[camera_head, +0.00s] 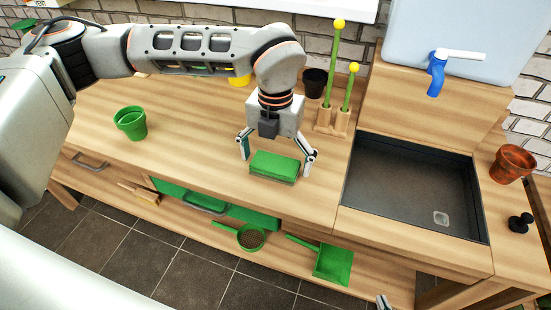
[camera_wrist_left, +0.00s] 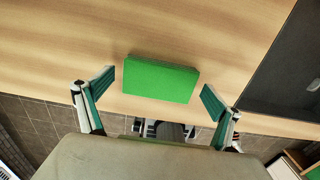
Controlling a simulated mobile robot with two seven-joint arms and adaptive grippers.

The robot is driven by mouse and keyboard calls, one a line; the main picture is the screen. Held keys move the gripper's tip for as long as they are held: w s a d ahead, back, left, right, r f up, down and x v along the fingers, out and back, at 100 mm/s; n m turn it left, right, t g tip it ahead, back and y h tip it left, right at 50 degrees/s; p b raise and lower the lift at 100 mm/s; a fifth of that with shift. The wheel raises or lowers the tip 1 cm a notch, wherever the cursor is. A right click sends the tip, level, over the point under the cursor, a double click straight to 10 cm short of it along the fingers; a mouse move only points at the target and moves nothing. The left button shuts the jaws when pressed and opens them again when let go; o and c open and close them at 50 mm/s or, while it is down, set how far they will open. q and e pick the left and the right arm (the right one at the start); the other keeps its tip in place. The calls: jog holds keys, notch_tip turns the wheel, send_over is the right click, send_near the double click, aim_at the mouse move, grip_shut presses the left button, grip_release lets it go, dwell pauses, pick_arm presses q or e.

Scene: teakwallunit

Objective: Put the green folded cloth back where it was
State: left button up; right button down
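The green folded cloth (camera_head: 273,165) lies flat on the wooden counter near its front edge, left of the sink. It also shows in the left wrist view (camera_wrist_left: 160,80) as a green block. My left gripper (camera_head: 277,158) is open above the cloth, with one finger towards each of its short ends. In the left wrist view the fingers (camera_wrist_left: 157,92) stand apart with gaps on both sides of the cloth. The cloth is not gripped. A small tip at the bottom edge of the head view may be part of my right gripper (camera_head: 383,302); its fingers cannot be made out.
A green pot (camera_head: 131,123) stands on the counter at the left. A dark cup (camera_head: 315,83) and a wooden holder (camera_head: 333,121) with yellow-tipped green sticks stand behind. The dark sink (camera_head: 415,185) lies at right. A green sieve (camera_head: 250,237) and dustpan (camera_head: 333,263) are on the lower shelf.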

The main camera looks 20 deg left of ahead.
aim_at(276, 163)
pick_arm(q)
jog(key=shift+r, duration=0.1)
pick_arm(e)
jog(key=shift+w+r, duration=0.15)
jog(key=shift+r, duration=0.1)
pick_arm(q)
jog(key=shift+r, duration=0.2)
notch_tip(276, 163, up, 12)
jog(key=shift+f, duration=0.15)
dwell(0.4)
